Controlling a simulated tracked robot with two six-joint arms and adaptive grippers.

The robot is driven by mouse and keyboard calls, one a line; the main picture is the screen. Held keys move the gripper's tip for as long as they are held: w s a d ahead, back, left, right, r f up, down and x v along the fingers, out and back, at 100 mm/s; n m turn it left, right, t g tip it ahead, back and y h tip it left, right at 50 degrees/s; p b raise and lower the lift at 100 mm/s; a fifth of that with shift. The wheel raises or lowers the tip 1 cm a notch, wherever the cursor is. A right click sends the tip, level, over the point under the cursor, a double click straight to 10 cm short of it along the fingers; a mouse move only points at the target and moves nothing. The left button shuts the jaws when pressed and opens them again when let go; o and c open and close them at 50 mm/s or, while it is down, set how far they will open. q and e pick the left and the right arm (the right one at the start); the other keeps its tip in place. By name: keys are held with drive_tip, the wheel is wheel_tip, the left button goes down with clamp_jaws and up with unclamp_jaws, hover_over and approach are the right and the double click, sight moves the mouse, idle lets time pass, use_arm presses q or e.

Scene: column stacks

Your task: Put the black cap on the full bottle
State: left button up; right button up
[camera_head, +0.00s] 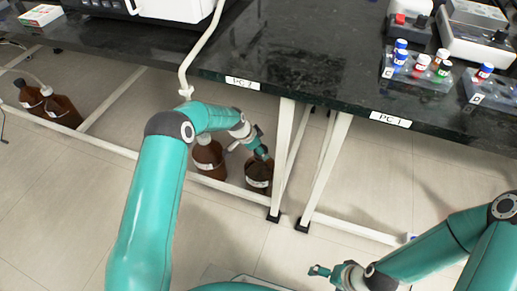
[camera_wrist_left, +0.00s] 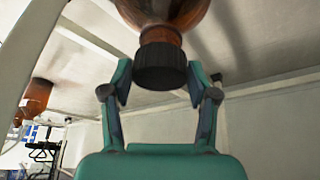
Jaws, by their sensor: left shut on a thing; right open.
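A brown bottle (camera_head: 258,182) with a pale label stands on the floor under the bench. My left gripper (camera_head: 262,155) is at its top. In the left wrist view, my left gripper (camera_wrist_left: 158,88) has its fingers on either side of a ribbed black cap (camera_wrist_left: 160,66) and is shut on it. The cap sits at the neck of the brown bottle (camera_wrist_left: 165,10); whether it is screwed down cannot be told. A second brown bottle (camera_head: 208,160) stands just left of it. The fill levels cannot be told. My right gripper (camera_head: 319,271) is open and empty, low over the floor.
White bench legs (camera_head: 283,160) stand right beside the bottle, with a low rail (camera_head: 110,145) on the left. Two more brown bottles (camera_head: 60,110) stand far left. The black bench top (camera_head: 290,60) overhangs, holding vial racks (camera_head: 418,70). Front floor is clear.

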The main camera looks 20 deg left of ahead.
use_arm(q)
drive_tip(key=shift+b, duration=0.5)
idle(1.5)
drive_tip(key=shift+f+b, duration=0.8)
drive_tip(key=shift+b, duration=0.35)
idle(0.9)
drive_tip(key=o, duration=0.9)
drive_tip(key=shift+r, duration=0.1)
drive_tip(key=v, duration=1.1)
drive_tip(key=shift+s+a+r, duration=0.15)
drive_tip(key=shift+s+r, duration=0.05)
drive_tip(key=shift+r, duration=0.15)
